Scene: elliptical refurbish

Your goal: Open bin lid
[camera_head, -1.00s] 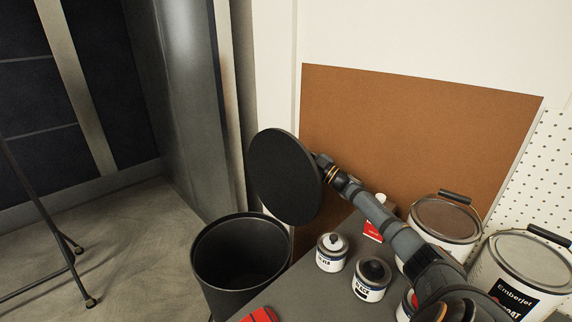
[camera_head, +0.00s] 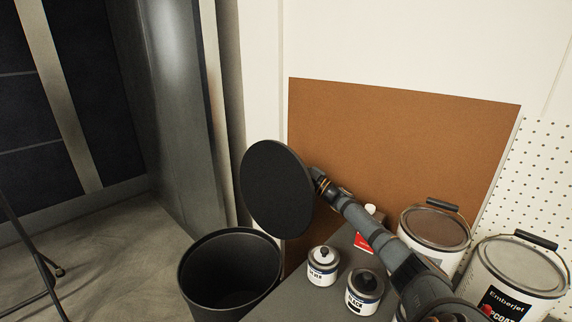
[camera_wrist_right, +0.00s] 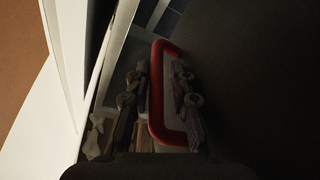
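The bin (camera_head: 231,273) is a dark round bin on the floor, and its mouth is uncovered. The black round lid (camera_head: 276,189) stands steeply tilted above the bin's right rim, its flat face toward the head camera. I cannot tell whether it is hinged to the rim. My right gripper (camera_head: 322,184) is behind the lid, mostly hidden by it. In the right wrist view, its fingers (camera_wrist_right: 159,92) lie close on both sides of the red handle (camera_wrist_right: 156,110) and appear shut on it. My left gripper is not in view.
A grey worktop (camera_head: 318,293) right of the bin carries small paint cans (camera_head: 323,265) and large cans (camera_head: 435,228) under and beside my right arm. A brown board (camera_head: 400,150) leans on the wall. Floor left of the bin (camera_head: 110,260) is open, with a thin-legged stand at far left.

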